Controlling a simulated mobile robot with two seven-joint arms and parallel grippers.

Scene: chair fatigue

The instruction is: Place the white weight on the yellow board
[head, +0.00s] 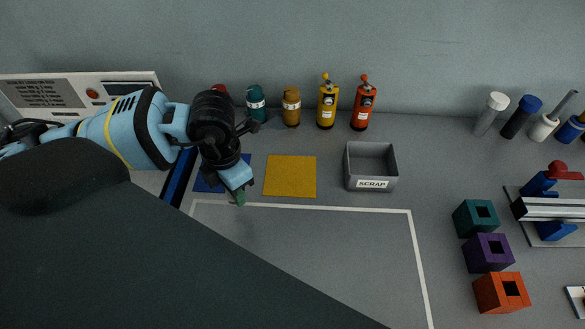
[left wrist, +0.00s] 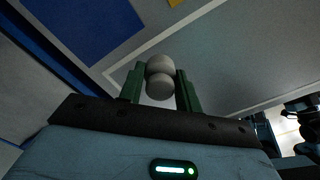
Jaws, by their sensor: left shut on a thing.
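My left gripper (head: 239,199) reaches down at the front right corner of the blue board (head: 208,183). In the left wrist view its green fingers (left wrist: 160,88) are shut on the white weight (left wrist: 160,77), a rounded, knobbed pale piece between the fingertips. The weight cannot be made out in the head view. The yellow board (head: 290,176) is a flat bare square just right of the gripper, with nothing on it. A small part of it shows at the top of the left wrist view (left wrist: 175,3). My right gripper is not in view.
A grey scrap bin (head: 371,182) stands right of the yellow board. Several coloured canisters and bottles, including a yellow one (head: 327,106), line the back. A teal block (head: 475,218), purple block (head: 487,252) and orange block (head: 501,291) stand at right. The white-outlined area (head: 320,240) is clear where visible.

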